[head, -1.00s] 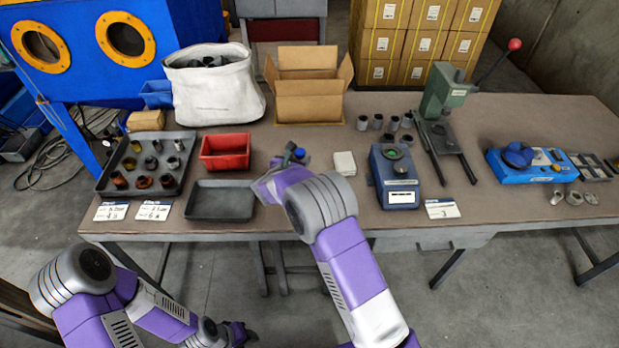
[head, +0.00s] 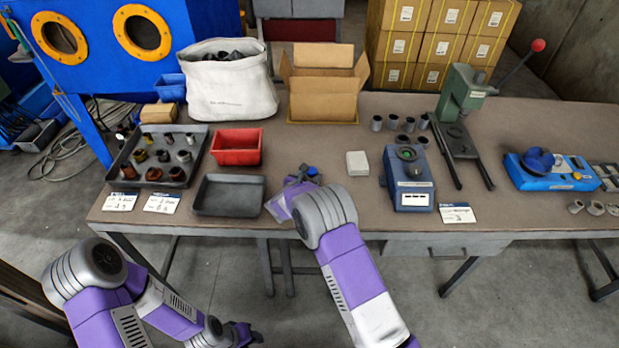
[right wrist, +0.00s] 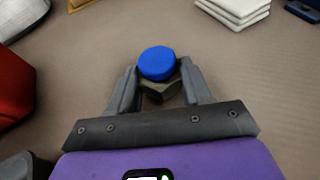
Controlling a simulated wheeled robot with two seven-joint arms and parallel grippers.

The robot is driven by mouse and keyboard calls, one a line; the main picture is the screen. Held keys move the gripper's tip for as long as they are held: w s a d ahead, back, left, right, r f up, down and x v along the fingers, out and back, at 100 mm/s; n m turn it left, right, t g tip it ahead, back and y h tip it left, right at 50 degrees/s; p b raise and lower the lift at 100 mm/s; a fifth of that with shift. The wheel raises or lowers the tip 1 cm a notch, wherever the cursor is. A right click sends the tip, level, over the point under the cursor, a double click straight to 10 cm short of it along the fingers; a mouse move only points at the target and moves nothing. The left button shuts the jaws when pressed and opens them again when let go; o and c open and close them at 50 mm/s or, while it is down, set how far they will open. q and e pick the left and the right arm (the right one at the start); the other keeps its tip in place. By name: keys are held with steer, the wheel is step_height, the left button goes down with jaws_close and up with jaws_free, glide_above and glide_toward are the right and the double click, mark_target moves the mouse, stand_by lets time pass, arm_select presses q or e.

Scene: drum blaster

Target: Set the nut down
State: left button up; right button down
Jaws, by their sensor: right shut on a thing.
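My right gripper (head: 303,177) is over the front middle of the table (head: 335,205). In the right wrist view its two fingers (right wrist: 160,88) are shut on a dark six-sided nut (right wrist: 158,92). A round blue piece (right wrist: 157,63) shows at the nut's far side; I cannot tell whether it is joined to the nut. I cannot tell whether the nut touches the table. My left gripper (head: 245,334) is low in front of the table, too small to read.
An empty dark tray (head: 229,211) and a red bin (head: 237,147) lie left of the right gripper. A white cloth stack (head: 357,163) and a blue-grey device (head: 408,180) are to its right. An open cardboard box (head: 323,108) stands behind. Bare tabletop surrounds the gripper.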

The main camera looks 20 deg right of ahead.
steer(key=shift+c, duration=2.4)
jaws_free()
steer(key=shift+f, duration=0.1)
steer(key=shift+r, duration=0.25)
steer(key=p+v, duration=0.2)
steer(key=v, duration=1)
steer(key=shift+p, duration=0.3)
